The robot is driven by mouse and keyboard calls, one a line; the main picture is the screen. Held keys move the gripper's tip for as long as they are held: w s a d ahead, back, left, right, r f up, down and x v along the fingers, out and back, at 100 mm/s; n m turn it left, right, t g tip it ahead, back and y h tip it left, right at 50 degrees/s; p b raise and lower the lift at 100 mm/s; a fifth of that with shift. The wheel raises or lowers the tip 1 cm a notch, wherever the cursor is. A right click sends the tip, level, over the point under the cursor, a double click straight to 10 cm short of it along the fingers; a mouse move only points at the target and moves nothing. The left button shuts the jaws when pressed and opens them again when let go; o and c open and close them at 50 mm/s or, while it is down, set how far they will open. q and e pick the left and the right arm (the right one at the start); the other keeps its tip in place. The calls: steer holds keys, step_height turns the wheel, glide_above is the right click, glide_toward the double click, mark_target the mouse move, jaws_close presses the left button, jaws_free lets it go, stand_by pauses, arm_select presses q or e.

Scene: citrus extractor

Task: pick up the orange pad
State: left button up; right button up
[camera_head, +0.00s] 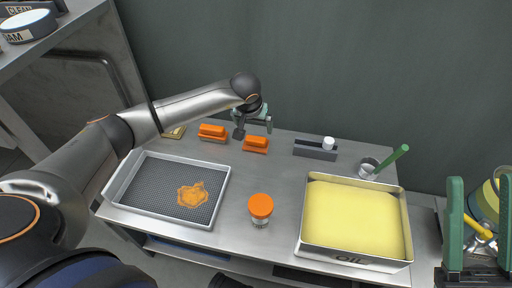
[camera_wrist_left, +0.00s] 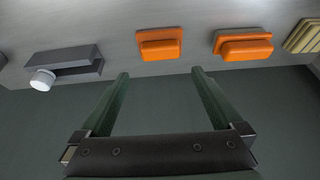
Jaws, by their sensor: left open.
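Two orange pads with raised grips lie near the back edge of the steel table. The right one (camera_head: 256,144) is just below my left gripper (camera_head: 254,128) in the head view. In the left wrist view this pad (camera_wrist_left: 160,43) is ahead of the gap between the open, empty fingers (camera_wrist_left: 158,78), apart from them. The other pad (camera_head: 212,131) is further left in the head view; in the wrist view it (camera_wrist_left: 243,44) lies right of the fingers. My right gripper (camera_head: 480,195) is at the right edge of the head view, fingers apart.
A grey block with a white knob (camera_head: 315,150) stands right of the pads. A wall rises behind.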

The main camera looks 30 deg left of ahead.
mark_target(256, 138)
arm_select(q)
steer(key=x, duration=0.3)
steer(key=shift+f+b, duration=0.1)
steer(key=shift+b, duration=0.3)
steer(key=b+x, duration=0.1)
steer(key=x, duration=0.1)
steer(key=b+x, duration=0.1)
steer(key=x, duration=0.1)
steer(key=shift+s+f+b, duration=0.1)
steer(key=shift+f+b, duration=0.2)
steer(key=shift+b, duration=0.05)
steer(key=shift+a+f, duration=0.15)
steer(key=shift+f, duration=0.15)
arm_select(e)
steer(key=f, duration=0.4)
steer(key=shift+w+a+f, duration=0.15)
steer(key=shift+a+f, duration=0.15)
steer(key=shift+f, duration=0.1)
arm_select(q)
steer(key=c, duration=1.1)
steer(key=shift+r, duration=0.15)
